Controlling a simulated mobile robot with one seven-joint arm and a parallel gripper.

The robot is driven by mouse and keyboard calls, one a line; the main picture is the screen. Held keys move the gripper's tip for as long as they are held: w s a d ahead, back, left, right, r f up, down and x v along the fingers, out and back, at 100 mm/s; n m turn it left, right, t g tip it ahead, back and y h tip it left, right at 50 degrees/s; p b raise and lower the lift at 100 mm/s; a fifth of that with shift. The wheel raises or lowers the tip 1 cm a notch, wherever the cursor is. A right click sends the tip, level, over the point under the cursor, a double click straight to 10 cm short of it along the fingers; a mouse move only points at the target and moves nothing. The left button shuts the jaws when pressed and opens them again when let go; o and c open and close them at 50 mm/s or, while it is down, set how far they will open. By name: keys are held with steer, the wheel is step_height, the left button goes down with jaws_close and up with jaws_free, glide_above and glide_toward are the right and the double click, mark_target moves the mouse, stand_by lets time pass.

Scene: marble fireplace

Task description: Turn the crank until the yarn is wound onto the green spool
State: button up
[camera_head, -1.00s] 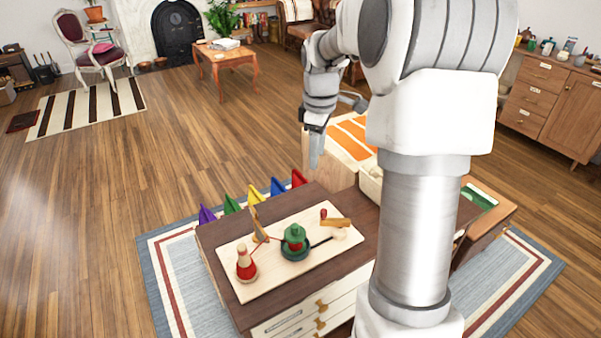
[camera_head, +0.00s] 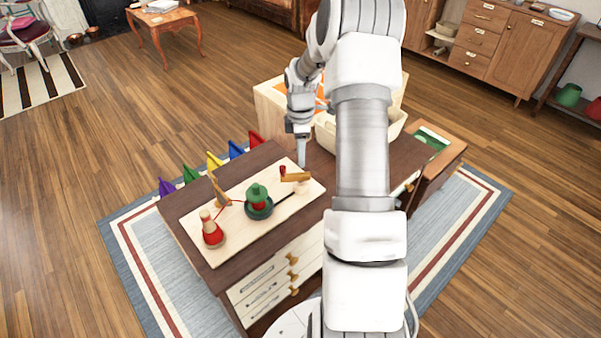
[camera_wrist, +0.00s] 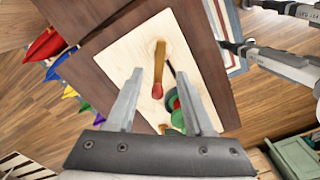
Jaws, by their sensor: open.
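A pale wooden board (camera_head: 235,240) lies on a dark cabinet top. The crank arm (camera_head: 295,177) is a wooden bar with an upright red knob (camera_head: 283,170). The green spool (camera_head: 257,190) stands left of it with some red around its middle. Red yarn runs from a red-wound spool (camera_head: 212,236) past a wooden post (camera_head: 217,188) to the green spool. My gripper (camera_head: 302,162) is above the board's far side by the crank. In the wrist view my gripper (camera_wrist: 158,72) is open and empty, with the crank arm (camera_wrist: 160,60) and red knob (camera_wrist: 157,91) showing between its fingers.
Colored triangular pieces (camera_head: 212,162) line the cabinet's far left edge. A cream bin (camera_head: 325,136) stands behind, right of my gripper. A green-lined open drawer (camera_head: 434,140) is at the right. Bare cabinet top shows beside the board.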

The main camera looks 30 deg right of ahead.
mark_target(301, 174)
step_height(301, 174, down, 8)
steer(key=shift+r, duration=0.1)
steer(key=shift+c, duration=0.3)
jaws_close()
